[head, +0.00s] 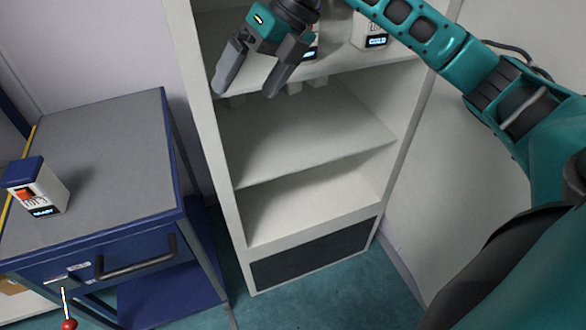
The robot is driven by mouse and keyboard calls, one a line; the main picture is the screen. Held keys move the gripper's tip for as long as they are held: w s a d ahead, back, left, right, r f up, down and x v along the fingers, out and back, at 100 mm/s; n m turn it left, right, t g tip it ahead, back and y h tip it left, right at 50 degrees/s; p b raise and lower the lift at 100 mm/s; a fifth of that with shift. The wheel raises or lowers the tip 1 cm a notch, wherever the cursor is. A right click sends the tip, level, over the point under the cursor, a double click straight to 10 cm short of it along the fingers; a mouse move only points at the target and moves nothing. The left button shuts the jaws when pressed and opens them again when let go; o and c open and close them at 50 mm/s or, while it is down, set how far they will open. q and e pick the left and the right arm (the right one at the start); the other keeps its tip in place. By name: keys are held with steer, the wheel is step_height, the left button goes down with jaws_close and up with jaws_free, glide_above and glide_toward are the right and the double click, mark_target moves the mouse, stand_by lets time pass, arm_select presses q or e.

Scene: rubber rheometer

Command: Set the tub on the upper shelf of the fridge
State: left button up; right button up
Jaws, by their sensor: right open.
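The fridge (305,218) is a tall white open-fronted cabinet with shelves and a dark panel at its base. Its upper shelf (345,62) holds a small white item with a lit display (372,32). A second such item (311,48) is partly hidden behind my right gripper. My right gripper (248,91) is open, its fingers pointing down in front of the upper shelf, with nothing seen between them. I cannot make out a clear tub. A white box-like item with a blue top (38,190) stands on the cart at left. My left gripper is not in view.
The blue cart (110,140) has a grey top, mostly bare, and a drawer with a dark handle (135,258). A red-knobbed lever (68,323) shows at bottom left. The fridge's middle shelf (300,135) and the space below look empty.

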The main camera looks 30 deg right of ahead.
steer(key=s+a+f+m+y, duration=0.2)
steer(key=s+a+m+y, duration=0.15)
steer(key=a+y, duration=1)
steer(key=d+f+m+t+h, duration=0.3)
steer(key=f+m+t+h, duration=0.4)
steer(key=m, duration=0.5)
steer(key=d+f+m+t+h, duration=0.45)
steer(key=f+m+t, duration=0.35)
steer(key=m, duration=0.4)
steer(key=s+d+f+m+g+h, duration=0.2)
steer(key=s+f+m+g+h, duration=0.4)
steer(key=s+f, duration=0.6)
step_height(320, 180, down, 5)
steer(key=shift+s+d+r+m+g, duration=0.1)
steer(key=shift+s+d+m+g, duration=0.3)
steer(key=shift+m, duration=0.25)
